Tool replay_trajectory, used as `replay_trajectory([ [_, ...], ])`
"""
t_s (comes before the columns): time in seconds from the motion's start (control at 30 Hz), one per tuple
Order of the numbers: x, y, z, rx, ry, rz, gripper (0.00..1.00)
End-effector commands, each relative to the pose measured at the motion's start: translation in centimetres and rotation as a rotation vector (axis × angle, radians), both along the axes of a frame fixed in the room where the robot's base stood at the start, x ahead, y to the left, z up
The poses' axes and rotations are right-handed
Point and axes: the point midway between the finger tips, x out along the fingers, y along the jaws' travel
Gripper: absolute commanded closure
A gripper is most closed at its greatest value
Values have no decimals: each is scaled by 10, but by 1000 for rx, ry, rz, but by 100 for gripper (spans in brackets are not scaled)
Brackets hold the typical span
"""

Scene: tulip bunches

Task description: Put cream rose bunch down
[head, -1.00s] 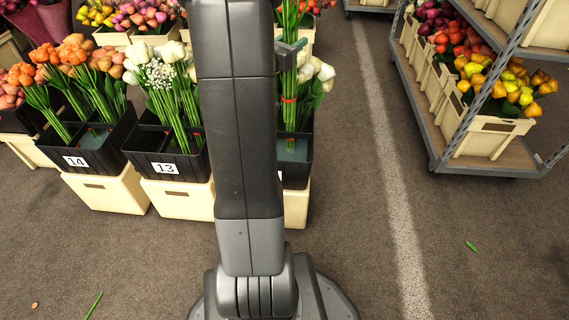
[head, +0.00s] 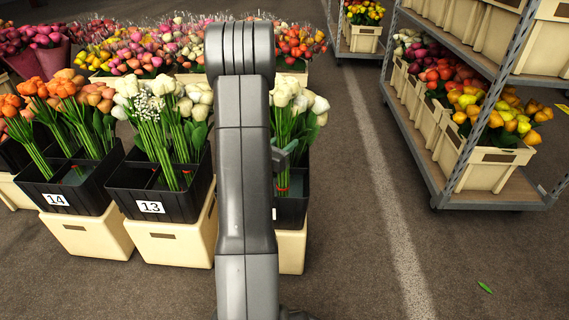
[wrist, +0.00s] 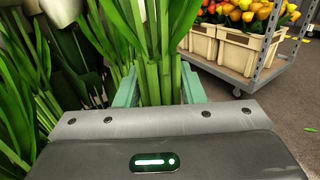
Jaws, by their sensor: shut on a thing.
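The cream rose bunch (head: 285,95) stands upright at the black bucket (head: 291,212) right of bucket 13, its lower stems down inside the rim. Other cream heads are right beside it, so I cannot tell exactly where one bunch ends. A red band shows low on the stems. My gripper (head: 284,157) is mostly hidden behind my arm in the head view. In the wrist view my gripper (wrist: 158,88) is shut around the bunch's green stems (wrist: 158,75), a teal finger on each side. The stem ends and bucket floor are hidden.
Bucket 13 (head: 150,207) with white flowers and bucket 14 (head: 58,199) with orange flowers stand to the left on cream crates. A metal trolley (head: 440,190) with flower crates is at right. Open floor (head: 350,230) lies between. More flowers stand behind.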

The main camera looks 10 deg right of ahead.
Motion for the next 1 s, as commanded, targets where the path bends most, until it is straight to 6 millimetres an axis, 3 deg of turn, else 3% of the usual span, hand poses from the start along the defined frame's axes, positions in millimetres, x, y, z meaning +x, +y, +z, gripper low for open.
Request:
replay_trajectory([
  [0.23, 0, 0, -19, 0, -1, 0, 97],
  [0.47, 1, 0, -52, 0, -1, 1, 97],
  [0.83, 1, 0, -54, -2, -3, 0, 97],
  [0.87, 0, 0, -54, -1, -2, 0, 60],
  [0.93, 0, 0, -54, -1, -2, 0, 47],
  [1.0, 0, 0, -54, -1, -2, 0, 43],
])
